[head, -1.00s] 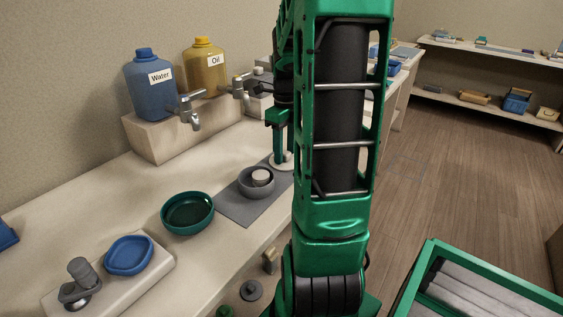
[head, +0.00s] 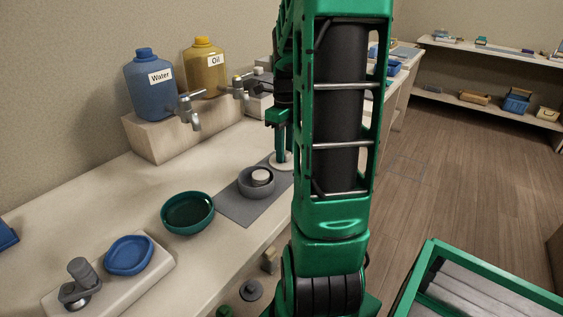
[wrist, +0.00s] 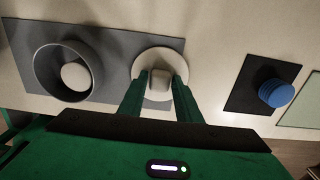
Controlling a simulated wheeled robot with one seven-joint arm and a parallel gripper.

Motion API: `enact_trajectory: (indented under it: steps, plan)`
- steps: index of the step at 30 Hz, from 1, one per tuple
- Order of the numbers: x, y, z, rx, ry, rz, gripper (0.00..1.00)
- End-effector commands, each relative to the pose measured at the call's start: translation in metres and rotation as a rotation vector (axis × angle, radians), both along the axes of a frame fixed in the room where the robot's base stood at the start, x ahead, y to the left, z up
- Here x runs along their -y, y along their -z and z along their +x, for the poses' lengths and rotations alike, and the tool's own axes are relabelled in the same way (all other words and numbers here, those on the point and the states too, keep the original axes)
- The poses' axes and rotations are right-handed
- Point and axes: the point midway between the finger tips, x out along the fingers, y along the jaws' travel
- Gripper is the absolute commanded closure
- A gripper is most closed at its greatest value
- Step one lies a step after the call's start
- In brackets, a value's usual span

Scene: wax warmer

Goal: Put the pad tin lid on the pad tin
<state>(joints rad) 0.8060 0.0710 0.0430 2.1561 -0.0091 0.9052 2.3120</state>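The pad tin lid is a pale round disc with a knob (wrist: 160,84), lying flat at the right end of a grey mat in the wrist view. It also shows in the head view (head: 281,163), partly behind my arm. My gripper (wrist: 160,76) points down over it, its two green fingers closed against both sides of the knob. The pad tin is a grey round open bowl (wrist: 42,77) with a pale round thing inside. It stands on the mat to the left of the lid, and also shows in the head view (head: 252,191).
A green bowl (head: 187,229) stands left of the mat (head: 234,210). A blue dish (head: 129,255) sits on a pale block. Water (head: 151,90) and oil (head: 206,71) jugs with taps stand behind. A dark pad with a blue ribbed thing (wrist: 276,93) lies right of the lid.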

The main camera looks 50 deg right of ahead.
Motion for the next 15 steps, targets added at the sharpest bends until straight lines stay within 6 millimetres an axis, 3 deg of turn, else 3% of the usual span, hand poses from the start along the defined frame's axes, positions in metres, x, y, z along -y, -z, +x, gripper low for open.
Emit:
enact_trajectory:
  steps: [1,3,15]
  plan:
    - [0.0,0.0,0.0,0.0,0.0,0.0,0.83]
    - [0.0,0.0,0.0,0.0,0.0,0.0,0.99]
    - [0.0001,-0.0022,0.0001,0.0,0.0,0.0,1.0]
